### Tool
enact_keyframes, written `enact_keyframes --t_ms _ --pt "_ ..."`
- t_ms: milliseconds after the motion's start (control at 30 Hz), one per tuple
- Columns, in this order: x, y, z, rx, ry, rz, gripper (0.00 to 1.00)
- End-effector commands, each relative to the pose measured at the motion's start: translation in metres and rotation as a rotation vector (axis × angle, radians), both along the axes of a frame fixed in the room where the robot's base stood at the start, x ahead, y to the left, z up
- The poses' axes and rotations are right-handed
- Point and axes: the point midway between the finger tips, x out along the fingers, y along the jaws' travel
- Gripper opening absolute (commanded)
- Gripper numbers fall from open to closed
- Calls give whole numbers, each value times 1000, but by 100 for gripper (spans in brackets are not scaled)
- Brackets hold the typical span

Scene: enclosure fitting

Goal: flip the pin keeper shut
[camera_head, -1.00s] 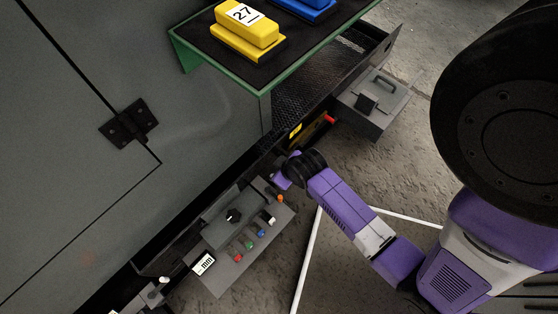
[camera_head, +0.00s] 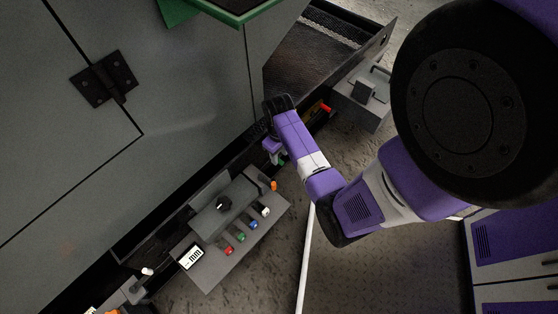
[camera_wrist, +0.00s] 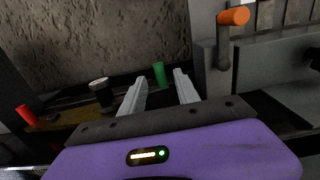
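My gripper (camera_wrist: 160,88) is open, its two pale fingers apart with nothing gripped between them. In the wrist view a green cylinder (camera_wrist: 159,73) stands beyond the gap between the fingertips. A dark cylinder with a pale top (camera_wrist: 100,92) and a red cylinder (camera_wrist: 26,114) are left of the fingers. An orange-ended crank lever (camera_wrist: 233,17) is at the upper right. I cannot tell which part is the pin keeper. In the head view my gripper (camera_head: 274,150) is low beside the cabinet's edge, partly hidden by my arm.
A grey control box (camera_head: 208,255) with a black dial and several coloured knobs is below my gripper. A grey box with a handle (camera_head: 362,95) is at the upper right. The open black mesh tray (camera_head: 305,50) lies above.

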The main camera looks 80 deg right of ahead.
Motion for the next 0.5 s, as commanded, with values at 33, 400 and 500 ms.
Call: enact_keyframes --t_ms 33,400,500 --pt "0 0 -11 1 0 0 38" --pt "0 -1 -30 -1 0 0 38" --pt "0 0 -29 -1 0 1 38"
